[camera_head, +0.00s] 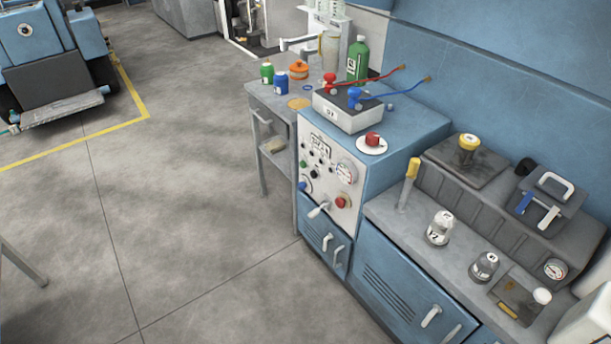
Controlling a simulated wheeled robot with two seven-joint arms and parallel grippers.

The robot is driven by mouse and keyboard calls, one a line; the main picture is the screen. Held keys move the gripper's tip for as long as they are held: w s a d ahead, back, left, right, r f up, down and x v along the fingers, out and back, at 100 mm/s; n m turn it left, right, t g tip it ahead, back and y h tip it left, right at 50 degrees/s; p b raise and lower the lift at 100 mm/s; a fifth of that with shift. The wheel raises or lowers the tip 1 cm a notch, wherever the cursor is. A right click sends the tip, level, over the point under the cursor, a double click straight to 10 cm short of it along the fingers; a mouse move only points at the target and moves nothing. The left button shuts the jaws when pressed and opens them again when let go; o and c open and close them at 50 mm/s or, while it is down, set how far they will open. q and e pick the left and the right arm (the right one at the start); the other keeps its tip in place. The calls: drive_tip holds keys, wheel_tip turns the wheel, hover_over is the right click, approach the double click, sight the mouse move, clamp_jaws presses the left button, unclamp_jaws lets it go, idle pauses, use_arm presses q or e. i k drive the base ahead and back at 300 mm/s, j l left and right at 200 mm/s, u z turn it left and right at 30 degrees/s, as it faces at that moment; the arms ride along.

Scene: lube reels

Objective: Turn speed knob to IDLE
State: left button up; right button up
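A white control panel (325,170) is on the front of the blue cabinet. It carries several small dark knobs (312,152), a round gauge (346,172), a red knob or button (341,202), a blue knob (303,186) and a pale lever (318,210) at its bottom. The markings are too small to read, so I cannot tell which control is the speed knob or where IDLE is. Neither of my grippers is in view.
A white box with red and blue clamps (347,112) and a red knob on a white disc (372,143) sit on the cabinet top. A grey bench (405,222) with a yellow-handled lever (411,170) extends right. Floor (190,220) left of the cabinet is clear.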

sight(303, 185)
drive_tip(key=i+j+z, duration=0.25)
drive_tip(key=j, duration=0.4)
drive_tip(key=i+j+z, duration=0.15)
drive_tip(key=i+j, duration=0.15)
